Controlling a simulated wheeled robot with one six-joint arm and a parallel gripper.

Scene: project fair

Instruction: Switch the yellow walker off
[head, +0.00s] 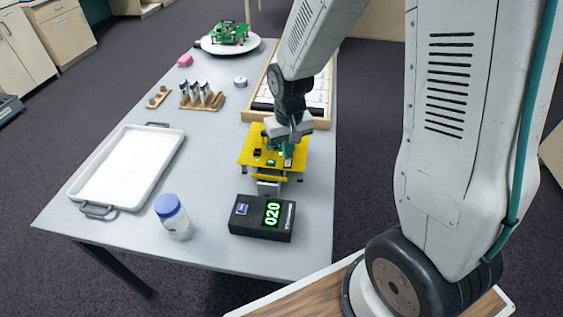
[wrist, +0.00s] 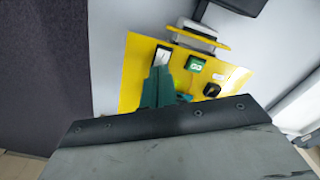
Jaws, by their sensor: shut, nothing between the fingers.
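The yellow walker (head: 250,143) stands on the table near its right edge, a flat yellow plate on legs with small parts on top. My gripper (head: 287,155) is over its right part, pointing down. In the wrist view the yellow plate (wrist: 135,75) carries a black and white switch-like part (wrist: 164,54), a green block marked GO (wrist: 195,64) and a small black part (wrist: 211,89). My shut green fingertips (wrist: 160,78) are just beside the switch-like part and hold nothing. I cannot tell whether they touch it. The fingers hide part of the plate.
A black box with a lit 020 display (head: 262,218) stands close in front of the walker. A blue-capped bottle (head: 173,216), a white tray (head: 128,166) and a wooden rack (head: 207,103) are to the left. A framed board (head: 262,105) lies behind; a green walker (head: 229,33) stands farther back.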

